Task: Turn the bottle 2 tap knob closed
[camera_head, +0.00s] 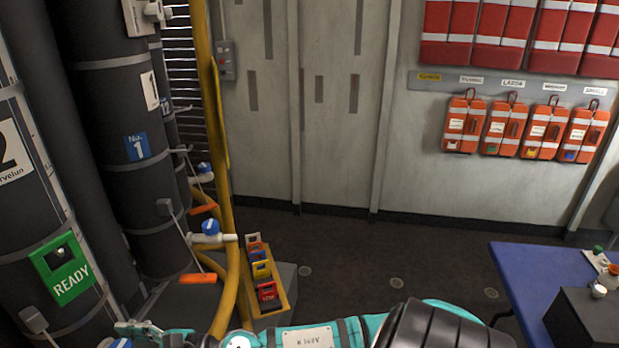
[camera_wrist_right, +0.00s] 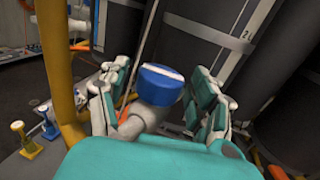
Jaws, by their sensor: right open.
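The bottle 2 tap knob is a round blue cap with a white bar across its top (camera_wrist_right: 163,84), on a pale tap body. In the wrist view it sits between the two teal fingers of my right gripper (camera_wrist_right: 157,90), which is open with a finger on each side. I cannot tell whether either finger touches the knob. In the head view a bit of the blue knob (camera_head: 121,343) shows at the bottom edge, beside my right gripper (camera_head: 143,330). Bottle 2 (camera_head: 30,215) is the dark cylinder at far left with a green READY tag (camera_head: 62,270). My left gripper is not in view.
Bottle 1 (camera_head: 130,190) stands beyond, with another blue tap knob (camera_head: 210,227) and orange handle (camera_head: 198,278). A yellow pipe (camera_head: 215,130) rises nearby. A yellow tray (camera_head: 273,308) holds coloured tags. A blue table (camera_head: 520,275) is at right; the middle floor is clear.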

